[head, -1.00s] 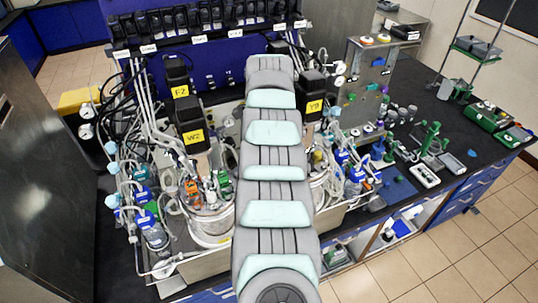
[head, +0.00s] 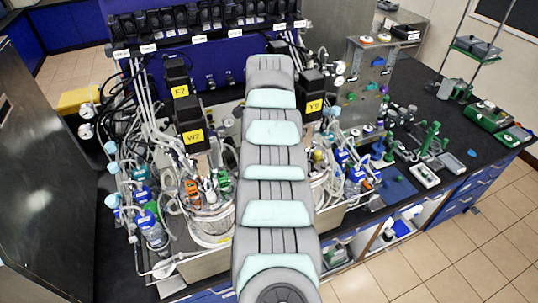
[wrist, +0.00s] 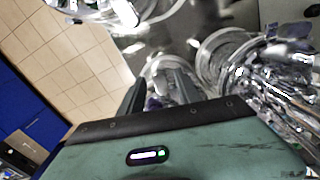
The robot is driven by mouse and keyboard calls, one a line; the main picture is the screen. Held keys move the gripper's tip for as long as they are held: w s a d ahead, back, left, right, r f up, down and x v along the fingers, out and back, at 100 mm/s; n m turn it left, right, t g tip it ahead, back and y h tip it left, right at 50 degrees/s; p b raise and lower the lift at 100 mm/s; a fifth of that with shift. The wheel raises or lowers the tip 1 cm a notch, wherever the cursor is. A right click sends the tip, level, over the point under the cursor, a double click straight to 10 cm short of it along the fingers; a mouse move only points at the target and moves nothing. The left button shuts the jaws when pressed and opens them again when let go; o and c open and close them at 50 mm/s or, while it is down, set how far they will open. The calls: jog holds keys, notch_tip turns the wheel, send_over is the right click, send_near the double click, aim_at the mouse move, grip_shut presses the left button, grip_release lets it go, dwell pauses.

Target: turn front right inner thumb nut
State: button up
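Two steel bioreactor vessels stand side by side, the left one (head: 210,232) and the right one (head: 322,190) partly behind my arm. My arm crosses the middle of the head view and hides my gripper there. In the wrist view my gripper (wrist: 160,82) points down among shiny steel vessel parts. Its dark fingers show with a narrow gap, and a small purple part (wrist: 153,102) shows low between them. A steel vessel rim (wrist: 222,48) is close to the right of the fingers. I cannot make out the front right inner thumb nut; whether the fingers touch anything is unclear.
Blue-capped bottles and tubing (head: 145,205) crowd the left side. Black motors with yellow labels (head: 193,137) rise above the vessels. A steel control box (head: 368,85) stands right of them. The black bench (head: 440,115) at right holds green stands and trays.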

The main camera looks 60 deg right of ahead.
notch_tip(320, 180, up, 11)
jog(key=p, duration=0.1)
dwell(0.4)
dwell(0.6)
